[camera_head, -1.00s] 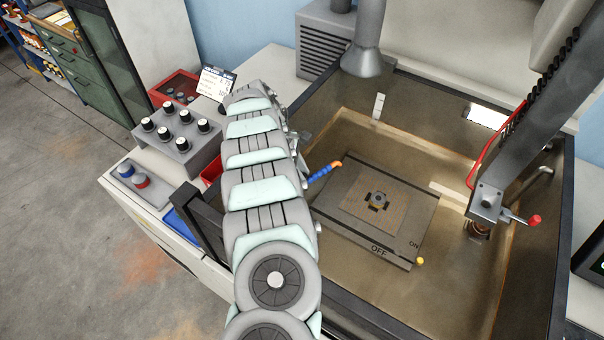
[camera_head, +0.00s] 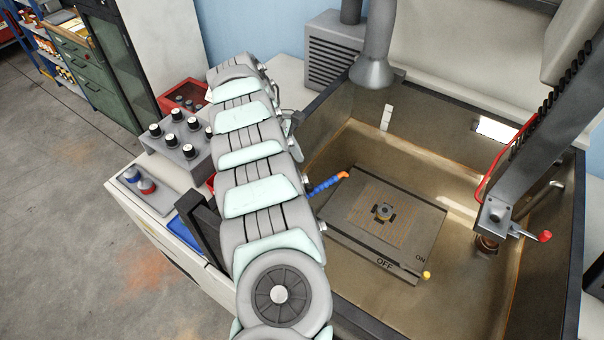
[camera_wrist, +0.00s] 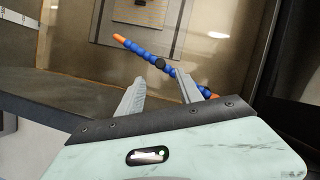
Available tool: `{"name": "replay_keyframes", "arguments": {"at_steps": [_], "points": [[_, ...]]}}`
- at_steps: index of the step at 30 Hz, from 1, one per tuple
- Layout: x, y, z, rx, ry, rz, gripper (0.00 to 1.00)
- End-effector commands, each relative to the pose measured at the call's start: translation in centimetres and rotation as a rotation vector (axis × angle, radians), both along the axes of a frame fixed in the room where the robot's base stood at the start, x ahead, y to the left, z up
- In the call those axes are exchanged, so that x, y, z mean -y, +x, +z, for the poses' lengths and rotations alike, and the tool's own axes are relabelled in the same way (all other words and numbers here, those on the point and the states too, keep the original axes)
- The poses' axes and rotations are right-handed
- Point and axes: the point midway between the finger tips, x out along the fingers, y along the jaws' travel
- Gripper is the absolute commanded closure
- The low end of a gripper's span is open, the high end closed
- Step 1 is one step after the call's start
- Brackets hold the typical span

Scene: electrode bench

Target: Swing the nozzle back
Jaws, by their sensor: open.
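The nozzle is a blue segmented hose with an orange tip (camera_head: 325,187). In the head view it sticks out from behind my arm over the left edge of the plate. In the wrist view the nozzle (camera_wrist: 140,49) runs slantwise across the picture, with a dark knob midway and an orange end at lower right. My gripper (camera_wrist: 160,77) is open and empty. Its two fingers point toward the hose; the right finger overlaps it in the picture. I cannot tell whether they touch. In the head view my arm hides the gripper.
The dark magnetic plate (camera_head: 345,232), marked ON and OFF, lies in the tank with a small workpiece (camera_head: 383,211) on it. The tank wall (camera_head: 428,92) surrounds it. A grey column with a red-tipped lever (camera_head: 544,236) stands at right. A knob box (camera_head: 178,150) is at left.

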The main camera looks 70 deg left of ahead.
Motion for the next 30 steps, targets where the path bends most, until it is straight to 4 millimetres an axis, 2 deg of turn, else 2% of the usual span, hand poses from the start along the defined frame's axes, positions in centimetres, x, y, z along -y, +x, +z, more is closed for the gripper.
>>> {"name": "replay_keyframes", "arguments": {"at_steps": [4, 12, 15, 17, 20, 23, 24, 27, 30], "points": [[-0.2, -0.4, 1.0, 0.0, 0.0, 0.001, 0.57], [-0.2, -0.5, 1.2, -0.001, -0.001, 0.001, 0.57], [-0.3, -0.2, 1.2, 0.003, 0.004, -0.004, 0.64], [-0.4, 0.9, 1.0, 0.018, 0.025, -0.023, 0.69], [-1.1, 5.4, 0.5, 0.082, 0.112, -0.088, 0.77], [-1.8, 12.8, -0.2, 0.183, 0.258, -0.179, 0.85], [-1.9, 16.2, -0.3, 0.229, 0.327, -0.211, 0.89], [-1.7, 23.7, -0.8, 0.323, 0.491, -0.264, 0.97], [-1.0, 29.8, -1.1, 0.379, 0.648, -0.283, 1.0]]}}
